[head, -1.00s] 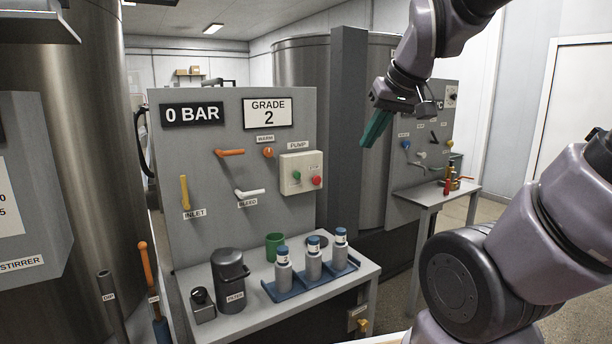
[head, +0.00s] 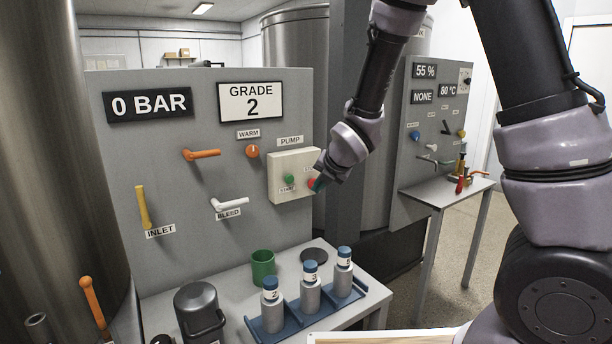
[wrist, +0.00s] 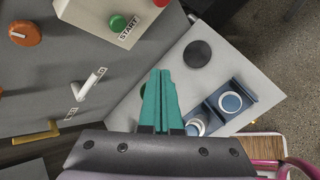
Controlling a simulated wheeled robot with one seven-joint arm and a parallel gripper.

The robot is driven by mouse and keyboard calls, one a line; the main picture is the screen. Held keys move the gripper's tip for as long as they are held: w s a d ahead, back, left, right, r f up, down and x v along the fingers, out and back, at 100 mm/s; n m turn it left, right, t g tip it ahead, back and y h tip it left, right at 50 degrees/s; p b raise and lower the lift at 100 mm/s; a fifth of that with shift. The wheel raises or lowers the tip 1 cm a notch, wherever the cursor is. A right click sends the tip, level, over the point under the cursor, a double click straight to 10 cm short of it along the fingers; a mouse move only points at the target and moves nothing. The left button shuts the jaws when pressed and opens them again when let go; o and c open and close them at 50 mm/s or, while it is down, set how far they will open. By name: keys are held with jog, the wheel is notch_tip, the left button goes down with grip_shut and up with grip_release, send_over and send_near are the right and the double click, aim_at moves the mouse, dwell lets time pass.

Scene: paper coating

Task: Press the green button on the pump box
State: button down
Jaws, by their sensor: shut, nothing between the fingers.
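The pump box (head: 279,190) is a cream box on the grey panel, under the PUMP label. Its green button (head: 289,179) is on the left above a START label, and its red button (head: 311,183) is on the right, partly hidden by my gripper. In the wrist view the green button (wrist: 117,23) shows at the top, on the pump box (wrist: 95,17). My gripper (head: 318,185) is in front of the box's right side, near the red button. In the wrist view its teal fingers (wrist: 160,75) are shut and empty, below the green button in the picture. I see no contact with it.
Orange (head: 203,154), yellow (head: 143,207) and white (head: 230,204) handles stick out of the panel. Below, a bench holds a green cup (head: 263,268) and a blue rack (head: 318,312) of several bottles. A second panel stands at the right.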

aim_at(291, 183)
jog(key=shift+w+a+f+n, duration=0.25)
jog(key=shift+w+f+n, duration=0.15)
jog(key=shift+n, duration=0.2)
jog(key=shift+w+a+f+n, duration=0.25)
jog(key=shift+f+n, duration=0.2)
jog(key=shift+n, duration=0.15)
jog(key=w+a, duration=0.4)
jog(key=w, duration=0.3)
jog(key=shift+w+a, duration=0.15)
jog(key=shift+a, duration=0.25)
jog(key=shift+w, duration=0.15)
dwell(1.1)
jog(key=shift+w+a, duration=0.2)
jog(key=shift+w+a, duration=0.3)
jog(key=shift+w, duration=0.1)
dwell(0.8)
dwell(0.4)
jog(key=shift+s+d, duration=0.5)
jog(key=shift+s, duration=0.25)
